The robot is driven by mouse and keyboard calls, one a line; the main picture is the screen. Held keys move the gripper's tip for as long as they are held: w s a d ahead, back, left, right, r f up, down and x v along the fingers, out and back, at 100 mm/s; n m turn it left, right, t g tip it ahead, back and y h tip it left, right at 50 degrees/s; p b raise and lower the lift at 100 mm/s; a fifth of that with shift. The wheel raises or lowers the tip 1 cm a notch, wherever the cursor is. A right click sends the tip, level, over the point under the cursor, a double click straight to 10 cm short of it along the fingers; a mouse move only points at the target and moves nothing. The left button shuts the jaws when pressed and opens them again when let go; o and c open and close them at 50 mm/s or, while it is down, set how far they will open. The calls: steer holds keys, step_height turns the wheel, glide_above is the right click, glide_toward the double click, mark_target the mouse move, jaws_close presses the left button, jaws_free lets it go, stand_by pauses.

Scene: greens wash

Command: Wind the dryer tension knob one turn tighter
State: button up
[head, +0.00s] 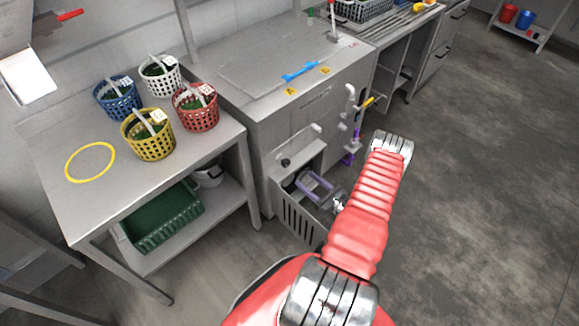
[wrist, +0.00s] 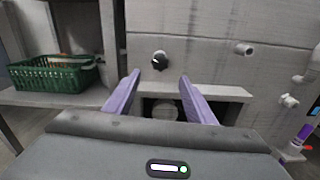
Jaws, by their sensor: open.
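The black tension knob (wrist: 160,62) sits on the grey front panel of the machine, just beyond and between my fingertips in the wrist view. A light mark shows on its face. In the head view a small dark knob (head: 285,162) shows at the machine's lower front. My gripper (wrist: 160,75) is open, its two purple fingers apart with nothing between them. The fingers appear short of the knob, not touching it. In the head view my gripper (head: 308,184) is near the machine's front, partly hidden by my arm.
A shelf edge (wrist: 220,90) juts out below the knob. Pipe stubs (wrist: 243,48) stick out to the right. A green crate (wrist: 52,75) is on a low shelf at left. Several coloured baskets (head: 150,134) stand on the left table. Floor (head: 480,200) at right is clear.

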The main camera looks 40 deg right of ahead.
mark_target(288, 165)
steer(key=w, duration=1.1)
steer(key=shift+a, duration=0.2)
steer(key=c, duration=1)
steer(key=shift+c, duration=0.2)
steer(key=shift+m, duration=0.4)
steer(key=m, duration=1.1)
steer(key=shift+d, duration=0.15)
